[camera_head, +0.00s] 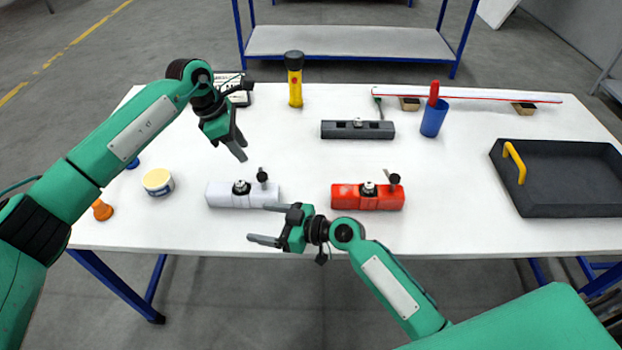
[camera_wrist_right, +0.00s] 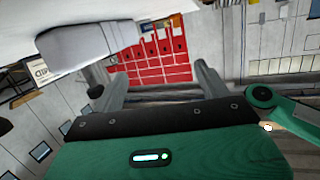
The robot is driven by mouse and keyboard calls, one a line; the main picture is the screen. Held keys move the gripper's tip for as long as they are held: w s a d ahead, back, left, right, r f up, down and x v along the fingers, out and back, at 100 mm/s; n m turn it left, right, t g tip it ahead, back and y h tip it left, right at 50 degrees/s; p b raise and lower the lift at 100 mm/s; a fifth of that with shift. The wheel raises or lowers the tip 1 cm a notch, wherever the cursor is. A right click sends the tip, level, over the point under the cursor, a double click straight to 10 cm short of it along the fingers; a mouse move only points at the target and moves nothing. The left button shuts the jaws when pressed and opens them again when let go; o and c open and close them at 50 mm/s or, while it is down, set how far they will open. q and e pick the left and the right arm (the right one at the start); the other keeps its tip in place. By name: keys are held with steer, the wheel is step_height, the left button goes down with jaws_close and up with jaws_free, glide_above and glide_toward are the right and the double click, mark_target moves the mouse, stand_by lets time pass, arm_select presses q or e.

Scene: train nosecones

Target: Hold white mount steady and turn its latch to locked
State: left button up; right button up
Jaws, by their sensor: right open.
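The white mount (camera_head: 222,195) lies on the table left of centre, with a dark fitting (camera_head: 241,187) on top and a black-knobbed latch lever (camera_head: 262,175) standing up near its right end. In the right wrist view the mount (camera_wrist_right: 85,45) appears pale grey at upper left, beyond the fingers. My right gripper (camera_head: 259,223) is open and empty near the front table edge, just in front of the mount's right end and apart from it. My left gripper (camera_head: 243,150) hangs above and behind the mount, pointing down, clear of it; its finger gap is unclear.
A similar red mount (camera_head: 367,197) sits to the right. Behind are a dark grey block (camera_head: 357,130), a yellow flashlight (camera_head: 295,85) and a blue cup (camera_head: 434,120). A black tray (camera_head: 570,211) with a yellow handle is far right. A tub (camera_head: 158,183) stands left of the white mount.

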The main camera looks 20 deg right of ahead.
steer(key=w+d+r+m+t, duration=0.1)
steer(key=w+d+r+m, duration=0.3)
steer(key=w+d+m, duration=0.35)
steer(key=m+g, duration=0.4)
steer(key=m, duration=1.6)
glide_toward(264, 192)
steer(key=shift+w+d+r, duration=0.2)
steer(key=shift+d+r, duration=0.15)
steer(key=shift+d, duration=0.2)
steer(key=shift+w+d+r, duration=0.15)
steer(key=shift+d+r, duration=0.2)
steer(key=shift+d, duration=0.25)
steer(key=m, duration=0.2)
steer(key=d+m+g, duration=0.1)
steer(key=m, duration=0.1)
steer(key=shift+w+f, duration=0.15)
steer(key=shift+f, duration=0.05)
steer(key=shift+w+a+f+m, duration=0.1)
steer(key=shift+a+m, duration=0.1)
steer(key=shift+m, duration=0.15)
steer(key=x, duration=1.3)
steer(key=shift+f, duration=0.35)
